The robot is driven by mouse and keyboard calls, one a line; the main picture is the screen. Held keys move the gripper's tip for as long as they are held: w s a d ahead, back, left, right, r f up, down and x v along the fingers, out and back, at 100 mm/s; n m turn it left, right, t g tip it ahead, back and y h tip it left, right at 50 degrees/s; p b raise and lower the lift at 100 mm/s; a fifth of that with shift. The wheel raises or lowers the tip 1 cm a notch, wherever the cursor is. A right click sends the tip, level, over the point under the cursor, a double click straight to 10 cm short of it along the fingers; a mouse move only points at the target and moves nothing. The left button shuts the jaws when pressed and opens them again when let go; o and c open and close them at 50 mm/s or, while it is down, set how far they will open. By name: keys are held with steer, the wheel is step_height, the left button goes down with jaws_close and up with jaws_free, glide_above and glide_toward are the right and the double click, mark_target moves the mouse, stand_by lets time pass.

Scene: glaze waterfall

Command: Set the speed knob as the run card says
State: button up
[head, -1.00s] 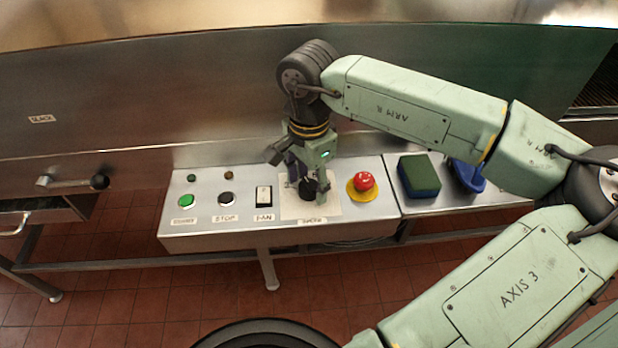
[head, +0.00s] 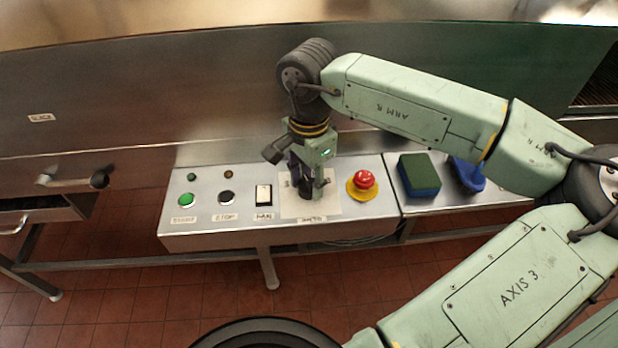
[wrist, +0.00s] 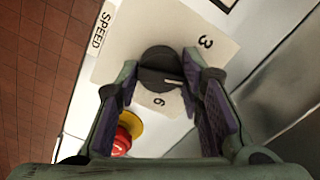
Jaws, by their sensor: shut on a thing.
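The black speed knob (wrist: 158,62) sits on a pale dial plate (wrist: 205,20) in the wrist view. The plate shows a 3 and what looks like a 6, and a SPEED label (wrist: 100,27) lies beside it. A light mark on the knob points toward the right finger, in the gap between the two numbers. My gripper (wrist: 161,70) is shut on the knob, one finger on each side. In the head view my gripper (head: 309,188) reaches down to the dial plate (head: 331,207) and largely hides the knob. I see no readable run card.
A red stop button (head: 365,180) on a yellow base stands close to the right of my gripper. To the left are a fan switch (head: 264,195), a black stop button (head: 226,198) and a green button (head: 187,201). A green-and-blue sponge (head: 419,178) lies farther right.

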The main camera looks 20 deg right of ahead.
steer(key=shift+f+b, duration=0.1)
steer(key=shift+b, duration=0.3)
steer(key=m+b, duration=0.3)
steer(key=shift+f, duration=0.15)
steer(key=m+b, duration=0.2)
steer(key=b, duration=0.1)
steer(key=shift+m, duration=0.4)
steer(key=shift+r+m+b, duration=0.25)
steer(key=shift+m+b, duration=0.4)
steer(key=shift+m, duration=0.25)
steer(key=o, duration=1.1)
steer(key=shift+o, duration=0.2)
